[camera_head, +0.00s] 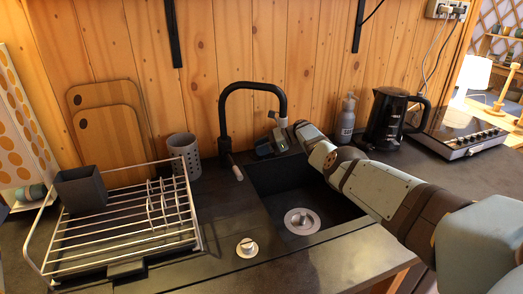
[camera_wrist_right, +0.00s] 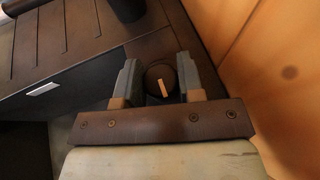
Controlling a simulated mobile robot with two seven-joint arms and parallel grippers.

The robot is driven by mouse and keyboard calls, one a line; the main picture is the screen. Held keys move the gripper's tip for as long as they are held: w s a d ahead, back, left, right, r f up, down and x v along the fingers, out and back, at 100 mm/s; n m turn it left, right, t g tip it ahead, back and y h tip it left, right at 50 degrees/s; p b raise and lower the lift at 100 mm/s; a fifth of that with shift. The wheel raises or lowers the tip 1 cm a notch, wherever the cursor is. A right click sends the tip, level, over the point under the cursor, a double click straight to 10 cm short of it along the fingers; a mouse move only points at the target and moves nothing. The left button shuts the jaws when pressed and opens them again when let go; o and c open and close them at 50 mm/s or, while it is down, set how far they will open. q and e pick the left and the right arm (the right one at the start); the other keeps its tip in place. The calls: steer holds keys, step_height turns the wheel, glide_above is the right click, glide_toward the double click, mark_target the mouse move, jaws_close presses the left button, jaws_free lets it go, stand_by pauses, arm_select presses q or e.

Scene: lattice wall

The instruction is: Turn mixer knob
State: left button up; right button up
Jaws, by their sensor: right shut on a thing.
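The black mixer tap (camera_head: 223,118) stands behind the sink, its spout arched to the right. My right gripper (camera_head: 267,136) reaches in from the right, close to the right side of the tap. In the right wrist view, a dark round knob with a pale mark (camera_wrist_right: 161,80) sits between the two fingers of my right gripper (camera_wrist_right: 160,78). The gripper is shut on this knob, which I take as the mixer knob. In the head view the gripper hides the knob. My left gripper is in neither view.
The black sink (camera_head: 262,178) with a round drain (camera_head: 302,221) lies below my right arm. A wire dish rack (camera_head: 130,225) and a utensil cup (camera_head: 184,155) stand left. A soap bottle (camera_head: 346,120) and black kettle (camera_head: 386,118) stand right. The wooden wall (camera_head: 300,60) is close behind.

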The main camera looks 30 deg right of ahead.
steer(key=shift+a, duration=0.15)
steer(key=o, duration=0.9)
steer(key=shift+w, duration=0.1)
steer(key=p+v, duration=0.2)
steer(key=v, duration=1)
steer(key=shift+d+r, duration=0.15)
steer(key=shift+d, duration=0.15)
steer(key=shift+s+d+r, duration=0.2)
steer(key=shift+s+d, duration=0.15)
steer(key=shift+d, duration=0.1)
steer(key=shift+r, duration=0.1)
